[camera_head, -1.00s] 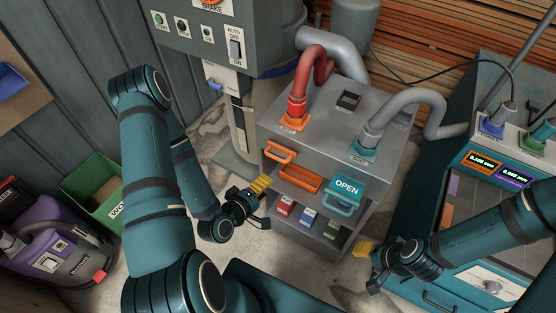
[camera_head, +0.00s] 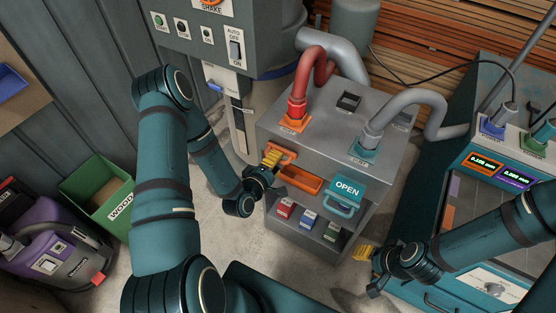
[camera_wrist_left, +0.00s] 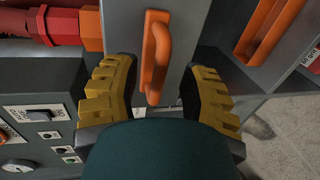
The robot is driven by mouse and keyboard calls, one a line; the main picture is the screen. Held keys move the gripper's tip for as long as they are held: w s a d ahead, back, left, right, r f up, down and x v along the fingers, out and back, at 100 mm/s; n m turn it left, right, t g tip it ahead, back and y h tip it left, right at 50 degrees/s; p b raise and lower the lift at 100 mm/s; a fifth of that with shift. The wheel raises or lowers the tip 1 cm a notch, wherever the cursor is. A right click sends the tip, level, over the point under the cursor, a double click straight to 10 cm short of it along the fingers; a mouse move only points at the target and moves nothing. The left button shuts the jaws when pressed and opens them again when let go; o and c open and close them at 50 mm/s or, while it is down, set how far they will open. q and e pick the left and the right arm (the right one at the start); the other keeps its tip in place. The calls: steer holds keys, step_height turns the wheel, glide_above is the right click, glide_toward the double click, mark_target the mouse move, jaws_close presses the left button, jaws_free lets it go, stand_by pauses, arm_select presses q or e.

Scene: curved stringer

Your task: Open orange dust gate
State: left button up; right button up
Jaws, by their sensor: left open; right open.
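The orange dust gate handle (camera_head: 280,152) is on the upper left of the grey cabinet front, below the red hose (camera_head: 310,75) with its orange fitting (camera_head: 294,122). In the left wrist view the orange handle (camera_wrist_left: 156,55) stands between the yellow fingers of my left gripper (camera_wrist_left: 158,95), with a gap on each side. In the head view my left gripper (camera_head: 271,160) is at the handle and partly covers it. My left gripper is open. My right gripper (camera_head: 365,262) is open and empty, low and right of the cabinet.
A teal gate with an OPEN sign (camera_head: 346,188) is on the right of the cabinet front. An orange-edged slot (camera_head: 300,180) lies between the gates. Red, blue and green boxes sit on the shelf below. A teal machine (camera_head: 410,200) stands at the right.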

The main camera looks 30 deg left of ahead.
arm_select(q)
steer(key=shift+x, duration=0.85)
